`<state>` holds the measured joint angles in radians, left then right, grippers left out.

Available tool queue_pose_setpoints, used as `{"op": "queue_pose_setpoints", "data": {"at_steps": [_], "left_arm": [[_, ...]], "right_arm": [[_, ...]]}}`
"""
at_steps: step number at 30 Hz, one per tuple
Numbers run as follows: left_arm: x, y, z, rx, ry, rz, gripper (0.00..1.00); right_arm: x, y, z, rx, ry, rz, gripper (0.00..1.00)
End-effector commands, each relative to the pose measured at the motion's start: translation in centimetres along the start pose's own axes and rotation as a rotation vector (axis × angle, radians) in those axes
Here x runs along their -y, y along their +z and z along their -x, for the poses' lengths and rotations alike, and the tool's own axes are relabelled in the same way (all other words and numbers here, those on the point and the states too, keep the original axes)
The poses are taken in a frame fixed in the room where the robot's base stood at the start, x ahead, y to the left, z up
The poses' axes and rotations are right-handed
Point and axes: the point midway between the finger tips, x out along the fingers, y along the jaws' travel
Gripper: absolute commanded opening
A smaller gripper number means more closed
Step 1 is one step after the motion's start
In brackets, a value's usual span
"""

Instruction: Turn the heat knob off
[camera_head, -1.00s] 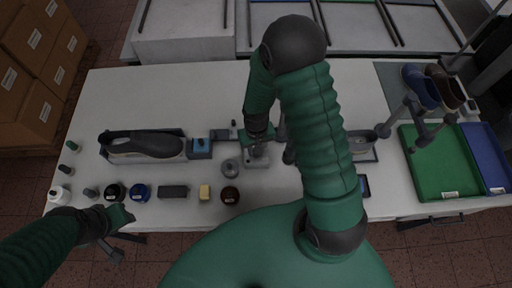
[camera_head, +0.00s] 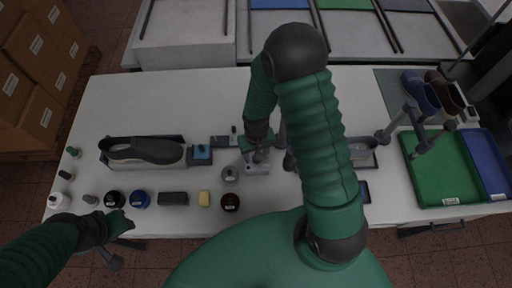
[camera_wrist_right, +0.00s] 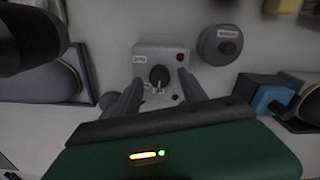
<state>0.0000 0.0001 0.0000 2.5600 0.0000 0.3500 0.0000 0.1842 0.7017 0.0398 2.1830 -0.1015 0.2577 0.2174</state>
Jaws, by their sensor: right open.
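The heat knob is a black round knob (camera_wrist_right: 159,75) on a pale grey control box (camera_wrist_right: 146,53), with a white label and a red button on the box. In the head view the box (camera_head: 257,168) sits mid-table, partly covered by my right arm. My right gripper (camera_wrist_right: 156,92) is open, with its two fingers on either side of the knob in the wrist view. I cannot tell whether they touch it. In the head view the right gripper (camera_head: 256,153) points down over the box. My left gripper (camera_head: 121,238) hangs at the table's front left edge, its jaws unclear.
A round grey labelled pot (camera_wrist_right: 219,45) stands beside the box. A blue block (camera_head: 202,152) and a shoe in a tray (camera_head: 184,140) lie to the left. Jars, a brush and a yellow block (camera_head: 204,199) line the front edge. Green (camera_head: 468,197) and blue trays are at right.

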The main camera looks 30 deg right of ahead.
Motion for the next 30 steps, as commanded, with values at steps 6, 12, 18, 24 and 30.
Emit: {"op": "queue_pose_setpoints", "data": {"at_steps": [6,12,18,24,30], "left_arm": [[0.0,0.1,-0.3,0.0,0.0,0.0,0.37],[0.0,0.1,-0.6,0.0,0.0,0.0,0.37],[0.0,0.2,-0.8,0.0,0.0,0.0,0.37],[0.0,0.2,-0.8,0.0,0.0,0.0,0.37],[0.0,0.2,-0.8,0.0,0.0,0.0,0.37]], "right_arm": [[0.0,-0.2,4.8,-0.009,-0.002,-0.001,0.5],[0.0,-0.2,10.8,-0.009,-0.001,-0.001,0.5],[0.0,-0.3,15.0,-0.005,0.0,0.001,0.5],[0.0,-0.2,16.3,0.0,0.0,0.0,0.5],[0.0,-0.1,16.3,0.0,0.0,0.0,0.5]]}}
